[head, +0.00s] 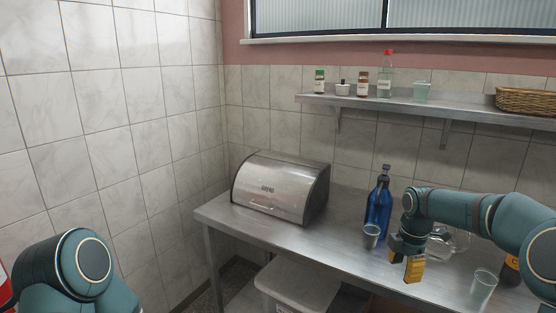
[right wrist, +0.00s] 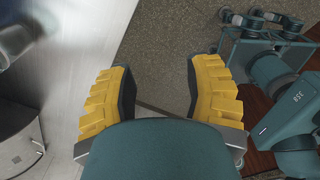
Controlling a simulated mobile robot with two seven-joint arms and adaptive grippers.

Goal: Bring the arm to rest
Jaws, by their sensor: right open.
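My right arm reaches in from the right in the head view. Its right gripper (head: 405,262) hangs over the steel table (head: 330,243), with yellow finger pads pointing down. In the right wrist view the right gripper (right wrist: 158,78) has its two yellow fingers wide apart, with nothing between them but floor and a table edge behind. A blue bottle (head: 378,208) and a small metal cup (head: 371,236) stand just left of the gripper. Only a rounded part of my left arm shows at lower left; its gripper is out of view.
A steel bread box (head: 281,187) sits at the table's left. A clear glass (head: 483,287) stands right of the gripper; a glass vessel (head: 440,243) is partly behind my arm. A wall shelf (head: 445,109) carries bottles, jars and a wicker basket (head: 526,101). A lidded bin (head: 298,284) is below.

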